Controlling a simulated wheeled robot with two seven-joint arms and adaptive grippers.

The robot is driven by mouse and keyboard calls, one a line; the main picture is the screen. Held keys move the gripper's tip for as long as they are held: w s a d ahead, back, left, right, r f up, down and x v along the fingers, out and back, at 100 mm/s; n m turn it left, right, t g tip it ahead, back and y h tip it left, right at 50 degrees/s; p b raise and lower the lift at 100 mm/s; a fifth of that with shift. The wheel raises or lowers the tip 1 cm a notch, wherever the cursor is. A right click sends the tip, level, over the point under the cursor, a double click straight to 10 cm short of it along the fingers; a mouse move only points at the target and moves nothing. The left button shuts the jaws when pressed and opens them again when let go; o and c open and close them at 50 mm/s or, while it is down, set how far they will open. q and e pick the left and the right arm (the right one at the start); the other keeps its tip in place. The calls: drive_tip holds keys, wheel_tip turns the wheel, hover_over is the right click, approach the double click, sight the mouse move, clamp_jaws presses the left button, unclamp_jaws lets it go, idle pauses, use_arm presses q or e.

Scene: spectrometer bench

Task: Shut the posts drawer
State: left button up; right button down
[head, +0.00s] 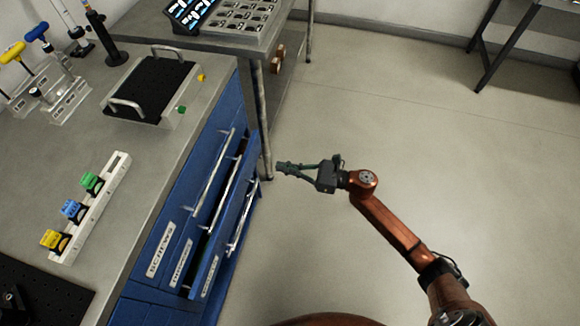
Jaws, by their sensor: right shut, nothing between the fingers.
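A blue drawer cabinet (188,185) sits under the left bench, with labelled drawer fronts and long metal handles. One drawer (207,264) stands out from the others, with a dark gap behind its front; it is partly open. My left gripper is not in view.
A bench leg (264,125) stands between the cabinet's far end and my right gripper. The bench top holds a black-topped plate with handles (152,88) and a white rail (95,205) with coloured clips. The floor (420,130) to the right is clear.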

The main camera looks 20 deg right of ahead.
sight(248, 160)
drive_tip(key=x, duration=0.9)
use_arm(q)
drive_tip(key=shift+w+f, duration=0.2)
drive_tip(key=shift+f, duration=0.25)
use_arm(e)
drive_tip(key=shift+a, duration=0.1)
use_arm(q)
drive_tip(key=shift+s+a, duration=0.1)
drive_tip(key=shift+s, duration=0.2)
